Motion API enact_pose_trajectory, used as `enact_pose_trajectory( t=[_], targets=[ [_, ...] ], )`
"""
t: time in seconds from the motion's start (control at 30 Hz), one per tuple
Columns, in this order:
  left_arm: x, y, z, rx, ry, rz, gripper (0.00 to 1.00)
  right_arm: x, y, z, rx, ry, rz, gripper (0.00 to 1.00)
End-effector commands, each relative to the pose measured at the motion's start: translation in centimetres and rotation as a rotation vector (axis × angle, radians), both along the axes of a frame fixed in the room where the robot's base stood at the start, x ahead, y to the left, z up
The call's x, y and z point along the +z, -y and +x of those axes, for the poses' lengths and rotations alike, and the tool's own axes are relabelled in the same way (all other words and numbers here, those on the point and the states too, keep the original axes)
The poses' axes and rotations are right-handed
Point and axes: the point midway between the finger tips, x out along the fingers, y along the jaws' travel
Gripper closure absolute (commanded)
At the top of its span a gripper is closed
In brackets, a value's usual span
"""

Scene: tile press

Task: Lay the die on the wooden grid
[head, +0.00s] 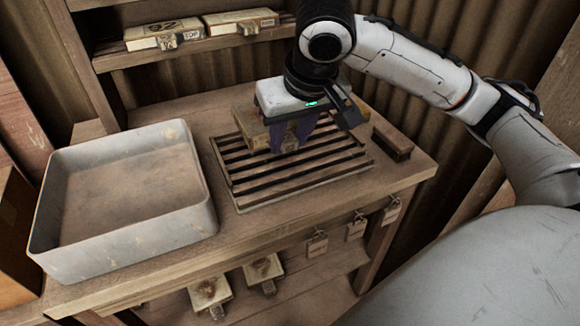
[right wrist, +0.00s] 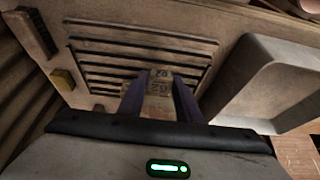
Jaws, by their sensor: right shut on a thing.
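The die (head: 252,130) is a tan, worn block with a small tab, over the wooden grid. My right gripper (head: 291,143) is shut on it, with purple fingers on both sides of its tab. In the right wrist view, part of the die (right wrist: 159,88) with dark markings shows between the fingers. The wooden grid (head: 240,192) is a rack of dark parallel slats on the bench. The gripper hides part of the die, and I cannot tell whether the die touches the slats. My left gripper is not in view.
A grey, empty-looking tray (head: 205,215) stands left of the grid. A dark brown block (head: 392,142) lies to the right, with a small yellowish block (right wrist: 63,79) near it. Similar dies sit on the shelf behind (head: 165,33) and below. Tags (head: 317,245) hang from the front edge.

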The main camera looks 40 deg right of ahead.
Motion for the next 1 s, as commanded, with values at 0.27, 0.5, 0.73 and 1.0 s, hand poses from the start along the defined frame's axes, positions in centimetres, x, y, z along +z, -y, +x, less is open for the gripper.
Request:
enact_pose_trajectory(
  t=[0.27, 0.5, 0.73, 1.0],
  targets=[
    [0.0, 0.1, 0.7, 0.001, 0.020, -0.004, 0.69, -3.0, 0.0, 0.1, 0.001, 0.005, 0.001, 1.00],
    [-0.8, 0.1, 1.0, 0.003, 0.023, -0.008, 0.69, -6.7, 0.0, 0.0, 0.002, 0.005, -0.002, 1.00],
    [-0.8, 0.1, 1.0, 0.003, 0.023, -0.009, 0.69, -7.5, 0.0, 0.1, 0.003, 0.007, -0.001, 1.00],
    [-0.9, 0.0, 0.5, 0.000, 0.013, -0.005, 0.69, -7.7, 0.0, 0.1, 0.003, 0.006, 0.000, 1.00]
  ],
)
